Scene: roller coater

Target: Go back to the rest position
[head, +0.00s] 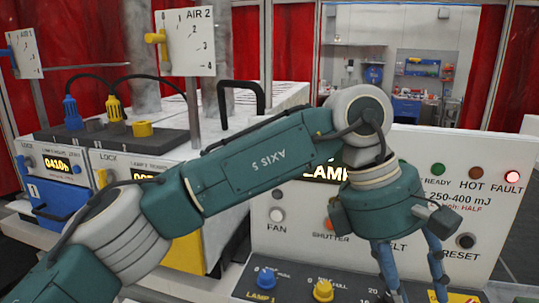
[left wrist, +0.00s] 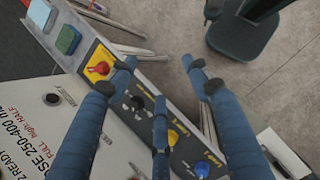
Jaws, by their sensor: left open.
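My left arm crosses the head view from the lower left. Its gripper (head: 415,283) points down in front of the control panel (head: 300,232), and its fingertips reach the bottom edge there. In the left wrist view the blue fingers of this gripper (left wrist: 162,76) are spread apart with nothing between them. They hang over the lower sloped panel with its knobs. I cannot tell whether a fingertip touches it. My right gripper is in neither view.
The sloped panel carries a blue knob (head: 266,277), a yellow knob (head: 323,290) and a red knob (left wrist: 102,68) on a yellow plate. Lamp units (head: 150,160) stand at left. Grey floor (left wrist: 170,30) lies beyond the panel.

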